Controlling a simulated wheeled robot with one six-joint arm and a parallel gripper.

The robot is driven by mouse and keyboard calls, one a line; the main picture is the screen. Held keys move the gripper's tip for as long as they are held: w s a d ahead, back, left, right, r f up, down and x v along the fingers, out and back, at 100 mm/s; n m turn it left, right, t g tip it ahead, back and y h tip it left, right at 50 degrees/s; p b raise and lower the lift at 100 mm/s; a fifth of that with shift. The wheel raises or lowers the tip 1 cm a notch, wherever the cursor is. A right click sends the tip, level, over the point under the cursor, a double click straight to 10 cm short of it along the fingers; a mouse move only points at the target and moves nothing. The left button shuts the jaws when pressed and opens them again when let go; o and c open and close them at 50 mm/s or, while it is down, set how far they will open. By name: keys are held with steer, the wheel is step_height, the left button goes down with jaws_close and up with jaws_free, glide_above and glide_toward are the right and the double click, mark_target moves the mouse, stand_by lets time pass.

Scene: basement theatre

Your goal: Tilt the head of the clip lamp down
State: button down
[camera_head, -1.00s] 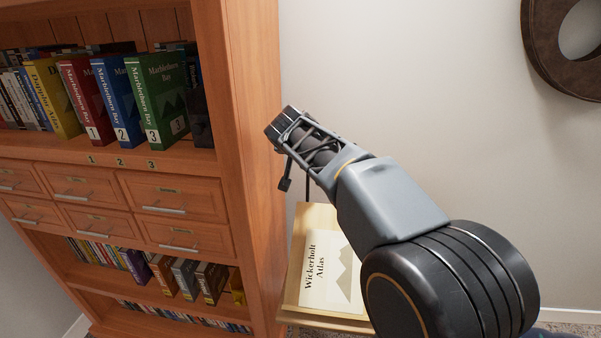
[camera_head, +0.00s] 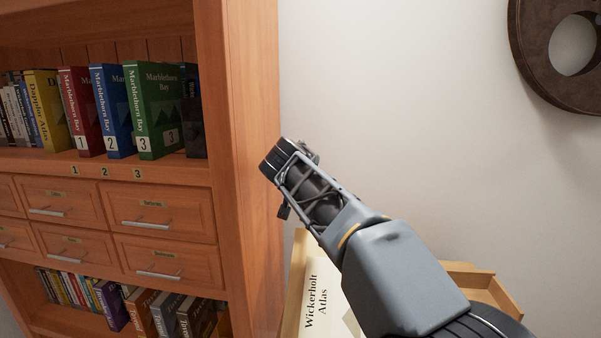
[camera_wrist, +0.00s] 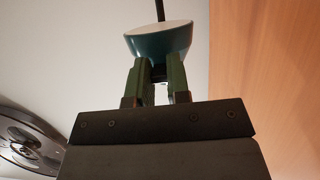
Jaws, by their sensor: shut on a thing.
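The lamp head (camera_wrist: 160,40) shows in the wrist view as a teal shade with a pale, wide face. A thin dark rod (camera_wrist: 160,10) shows above it at the top edge. My gripper (camera_wrist: 159,72) has its two green fingers shut on the lower part of the lamp head. The exact contact is partly hidden by the fingers. In the head view my arm reaches up and left toward the side of the bookcase. The lamp cannot be made out there, and my wrist hides what lies beyond it.
A wooden bookcase (camera_head: 240,200) with books and drawers stands at left. A book titled Wickerholt Atlas (camera_head: 318,290) lies on a wooden stand below my arm. A dark reel (camera_head: 530,65) hangs on the pale wall at right. The wall between is bare.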

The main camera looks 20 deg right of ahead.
steer(key=c, duration=1.1)
jaws_free()
steer(key=v, duration=1.4)
steer(key=shift+f+p, duration=0.1)
steer(key=shift+p, duration=0.25)
